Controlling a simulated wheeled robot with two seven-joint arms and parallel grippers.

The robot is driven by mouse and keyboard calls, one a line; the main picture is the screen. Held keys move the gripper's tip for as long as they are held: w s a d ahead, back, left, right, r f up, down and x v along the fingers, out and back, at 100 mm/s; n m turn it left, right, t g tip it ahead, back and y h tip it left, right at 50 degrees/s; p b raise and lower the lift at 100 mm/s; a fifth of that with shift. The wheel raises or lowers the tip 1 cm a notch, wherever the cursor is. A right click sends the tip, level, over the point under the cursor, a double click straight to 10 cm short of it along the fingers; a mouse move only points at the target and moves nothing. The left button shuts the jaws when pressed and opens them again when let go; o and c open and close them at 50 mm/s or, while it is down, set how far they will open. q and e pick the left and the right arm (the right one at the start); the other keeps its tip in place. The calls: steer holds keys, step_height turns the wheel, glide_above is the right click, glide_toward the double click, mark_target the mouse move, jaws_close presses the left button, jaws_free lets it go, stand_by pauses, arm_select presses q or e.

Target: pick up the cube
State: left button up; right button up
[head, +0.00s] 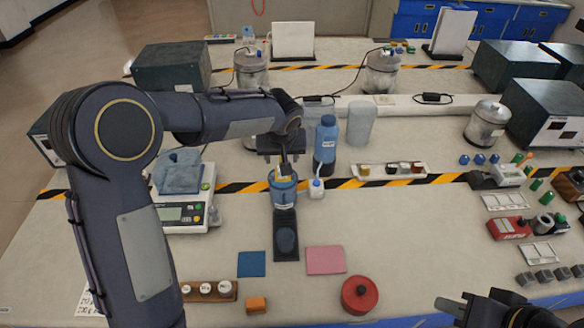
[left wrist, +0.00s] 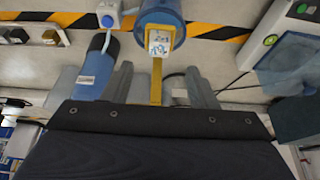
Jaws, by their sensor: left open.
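Which thing is the cube is not certain. A small orange block (head: 257,305) lies on the table near the front edge, and several dark grey cubes (head: 544,277) stand in a row at the far right. My left gripper (head: 287,164) is open above a blue container (head: 284,190), away from both. In the left wrist view, a yellow strip (left wrist: 156,82) from the blue container (left wrist: 165,12) shows between its fingers (left wrist: 160,78), with no clear grip on it. My right gripper (head: 472,308) is at the bottom right; its jaw opening is unclear.
A blue bottle (head: 326,145) and a small white bottle (head: 316,188) stand close to my left gripper. A scale (head: 184,215) is to the left. A red round object (head: 360,294), a pink mat (head: 325,260) and a blue mat (head: 251,263) lie in front. Table around (head: 430,235) is clear.

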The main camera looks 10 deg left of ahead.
arm_select(q)
steer(key=p+x, duration=0.2)
steer(key=x, duration=0.5)
steer(key=shift+w, duration=0.15)
steer(key=shift+w+f, duration=0.15)
steer(key=shift+f, duration=0.25)
steer(key=shift+c, duration=0.3)
steer(key=c, duration=1)
